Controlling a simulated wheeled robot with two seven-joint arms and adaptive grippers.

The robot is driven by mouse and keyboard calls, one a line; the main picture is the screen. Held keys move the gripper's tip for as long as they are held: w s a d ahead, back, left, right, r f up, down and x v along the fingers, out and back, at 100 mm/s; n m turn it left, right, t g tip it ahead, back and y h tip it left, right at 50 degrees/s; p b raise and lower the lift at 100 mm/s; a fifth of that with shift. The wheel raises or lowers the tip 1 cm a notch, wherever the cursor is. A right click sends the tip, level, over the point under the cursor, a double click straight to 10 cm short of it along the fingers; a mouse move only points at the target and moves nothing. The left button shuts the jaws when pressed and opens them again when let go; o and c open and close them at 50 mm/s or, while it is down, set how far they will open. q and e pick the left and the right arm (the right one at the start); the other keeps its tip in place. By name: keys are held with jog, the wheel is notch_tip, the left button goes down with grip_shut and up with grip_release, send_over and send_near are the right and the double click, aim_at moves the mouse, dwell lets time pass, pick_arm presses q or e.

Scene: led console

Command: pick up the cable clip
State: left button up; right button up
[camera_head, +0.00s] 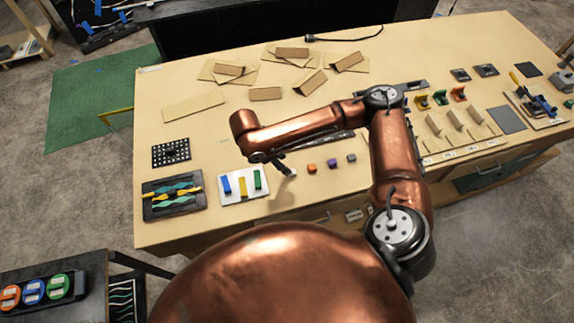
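I cannot tell for sure which piece is the cable clip. A row of small pieces lies near the table's front edge: an orange one (311,168), a purple one (332,163) and a grey one (351,158). My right gripper (286,169) hangs just left of the orange piece, over the tabletop and right of a white tray. Its dark fingers are small in the picture, and I cannot make out a gap or a held thing. My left gripper is not in view.
The white tray (235,193) holds blue, yellow and green bars. A black perforated plate (171,152) and a dark tray (150,205) lie at left. Cardboard pieces (194,108) lie behind. Coloured hooked parts (440,97) and tools (540,100) are at right on the wooden table (150,90).

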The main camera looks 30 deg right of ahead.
jog(key=x, duration=0.5)
jog(key=shift+s+a, duration=0.1)
jog(key=shift+s, duration=0.05)
jog(key=shift+x, duration=1.1)
jog(key=c, duration=0.8)
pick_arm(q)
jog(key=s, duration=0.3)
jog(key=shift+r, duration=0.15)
pick_arm(e)
jog(key=shift+c, duration=0.4)
